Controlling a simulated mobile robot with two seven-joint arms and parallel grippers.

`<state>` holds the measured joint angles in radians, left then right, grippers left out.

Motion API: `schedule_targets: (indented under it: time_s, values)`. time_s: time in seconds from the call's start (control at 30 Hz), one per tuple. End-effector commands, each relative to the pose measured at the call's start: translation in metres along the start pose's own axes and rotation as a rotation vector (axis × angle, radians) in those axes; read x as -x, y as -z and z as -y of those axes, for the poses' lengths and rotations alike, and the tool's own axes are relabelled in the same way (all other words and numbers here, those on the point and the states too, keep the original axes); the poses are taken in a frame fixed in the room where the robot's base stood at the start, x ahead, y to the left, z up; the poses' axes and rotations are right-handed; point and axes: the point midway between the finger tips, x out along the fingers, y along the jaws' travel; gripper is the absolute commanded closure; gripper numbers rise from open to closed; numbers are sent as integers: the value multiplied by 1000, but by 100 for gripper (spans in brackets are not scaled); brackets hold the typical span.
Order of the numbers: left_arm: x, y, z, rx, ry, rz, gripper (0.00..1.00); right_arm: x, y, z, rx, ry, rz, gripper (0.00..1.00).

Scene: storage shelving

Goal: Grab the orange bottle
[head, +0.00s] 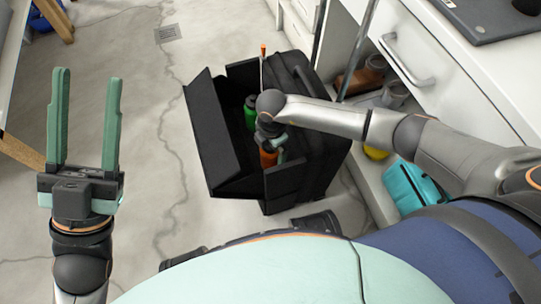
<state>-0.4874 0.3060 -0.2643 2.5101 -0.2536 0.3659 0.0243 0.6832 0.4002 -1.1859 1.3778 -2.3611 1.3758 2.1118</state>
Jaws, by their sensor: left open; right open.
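The orange bottle (267,159) stands inside a black open box (222,150) in the middle of the head view. Its upper part is covered by my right gripper (278,150), which reaches down into the box from the right. One greenish finger shows beside the bottle. The other finger is hidden, and I cannot tell whether the fingers touch the bottle. The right gripper is open. My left gripper (88,76) is open and empty over the floor at the left, well away from the box.
A green bottle (250,112) and an orange-tipped tool (263,52) are in the same box. Shelves at the right hold a turquoise case (412,188) and a yellow item (376,153). White drawers (415,50) stand above. The floor at the left is mostly clear.

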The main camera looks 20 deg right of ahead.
Motion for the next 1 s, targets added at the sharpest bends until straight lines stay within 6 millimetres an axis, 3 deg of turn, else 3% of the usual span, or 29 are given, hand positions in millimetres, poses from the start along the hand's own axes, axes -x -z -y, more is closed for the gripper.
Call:
schedule_targets:
  time_s: [0.17, 1.0]
  values:
    - [-1, 1, 0, 5, 4, 0, 50, 1, 0, 0, 1, -1, 0, 1]
    - [-1, 1, 1, 4, 5, 2, 50, 2, 0, 0, 0, -1, 0, 96]
